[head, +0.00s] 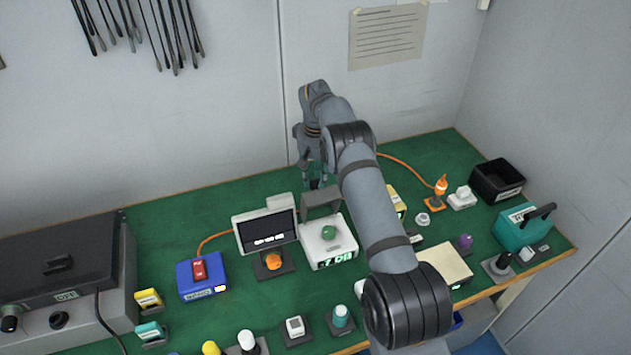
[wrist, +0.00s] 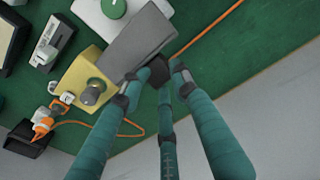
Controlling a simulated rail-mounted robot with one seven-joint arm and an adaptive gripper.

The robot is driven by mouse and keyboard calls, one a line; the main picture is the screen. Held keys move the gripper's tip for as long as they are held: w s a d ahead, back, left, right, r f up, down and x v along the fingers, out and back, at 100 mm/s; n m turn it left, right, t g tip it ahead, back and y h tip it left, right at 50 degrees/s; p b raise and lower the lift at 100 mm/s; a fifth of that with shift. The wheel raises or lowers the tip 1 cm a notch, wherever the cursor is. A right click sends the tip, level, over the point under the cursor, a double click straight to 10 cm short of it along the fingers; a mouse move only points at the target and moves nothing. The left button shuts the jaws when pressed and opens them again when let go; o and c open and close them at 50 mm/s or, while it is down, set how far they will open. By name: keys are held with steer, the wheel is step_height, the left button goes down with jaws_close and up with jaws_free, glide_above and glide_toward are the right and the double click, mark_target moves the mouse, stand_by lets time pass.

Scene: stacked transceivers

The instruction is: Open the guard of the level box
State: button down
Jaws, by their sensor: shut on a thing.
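The level box seems to be the white box (head: 330,247) with a green knob (head: 329,232) on top and a lit green readout at its front. Its grey guard (head: 321,204) stands raised at the back of the box, and the knob is uncovered. In the wrist view the guard (wrist: 138,38) is a flat grey plate, with part of the white box (wrist: 90,15) and knob (wrist: 113,8) beyond it. My gripper (wrist: 158,74) is shut at the guard's outer end, on a dark piece there. In the head view my gripper (head: 315,182) is behind the guard.
A tilted dark screen (head: 266,231) stands close left of the box. A yellow box (wrist: 85,78) with a grey knob is close by in the wrist view. An orange cable (head: 405,165) runs behind. My arm hides part of the bench to the right.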

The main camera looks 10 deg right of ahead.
mark_target(316, 185)
steer(key=f, duration=0.1)
steer(key=s+f, duration=0.1)
steer(key=f, duration=0.1)
steer(key=shift+s+d+g, duration=0.25)
steer(key=shift+s+g, duration=0.1)
steer(key=shift+g, duration=0.05)
steer(key=shift+d, duration=0.1)
steer(key=c, duration=1.7)
jaws_free()
steer(key=o, duration=0.3)
steer(key=shift+w+d+f, duration=0.1)
steer(key=shift+w+f, duration=0.3)
steer(key=shift+w, duration=0.15)
steer(key=shift+o, duration=0.5)
steer(key=shift+w, duration=0.1)
steer(key=shift+s+a+r, duration=0.2)
steer(key=shift+a+r, duration=0.1)
steer(key=shift+w, duration=0.15)
